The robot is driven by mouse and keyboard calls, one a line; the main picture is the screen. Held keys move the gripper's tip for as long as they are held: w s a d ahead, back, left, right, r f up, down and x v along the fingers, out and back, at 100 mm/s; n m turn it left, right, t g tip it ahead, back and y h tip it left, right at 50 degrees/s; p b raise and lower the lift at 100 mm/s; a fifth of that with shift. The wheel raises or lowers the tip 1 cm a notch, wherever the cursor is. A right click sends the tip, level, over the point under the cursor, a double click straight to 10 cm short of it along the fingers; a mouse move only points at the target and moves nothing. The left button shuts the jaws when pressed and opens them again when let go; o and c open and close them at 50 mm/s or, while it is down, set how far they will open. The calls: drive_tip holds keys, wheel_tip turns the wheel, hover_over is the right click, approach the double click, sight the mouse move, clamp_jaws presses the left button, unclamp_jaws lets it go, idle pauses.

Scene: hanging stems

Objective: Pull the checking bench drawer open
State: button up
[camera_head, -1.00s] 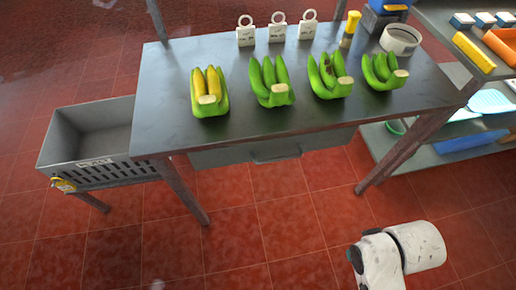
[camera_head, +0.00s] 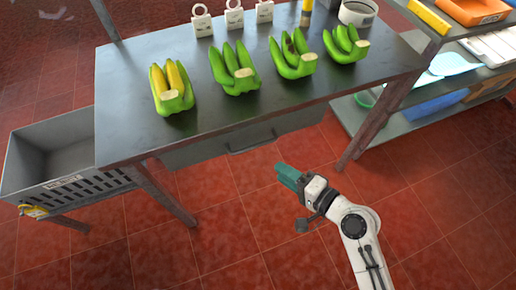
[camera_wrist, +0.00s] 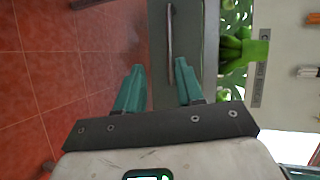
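The checking bench (camera_head: 136,79) is a dark metal table. Its grey drawer (camera_head: 196,152) sits under the front edge and looks shut, with a bar handle (camera_head: 252,143) on its front. In the wrist view the drawer front (camera_wrist: 190,50) stands upright in the picture, with its handle (camera_wrist: 170,40) just beyond the fingertips. My gripper (camera_head: 281,169) has teal fingers and is in front of the drawer, near the handle's right end. In the wrist view my gripper (camera_wrist: 157,63) is open and empty, its fingers apart and not touching the handle.
Several green banana bunches (camera_head: 235,76) stand on the bench, one partly yellow (camera_head: 171,90). White tags (camera_head: 234,16) stand behind them. A grey crate (camera_head: 62,165) is at the left, shelves (camera_head: 455,60) at the right. Red floor is open in front.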

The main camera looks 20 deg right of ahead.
drive_tip(key=w+a+f+m+t+p, duration=0.1)
drive_tip(key=w+a, duration=0.2)
drive_tip(key=w, duration=0.7)
drive_tip(key=shift+w+a+f+m+p, duration=0.25)
drive_tip(key=shift+w+m+p, duration=0.05)
drive_tip(key=shift+m, duration=0.1)
clamp_jaws()
idle(0.4)
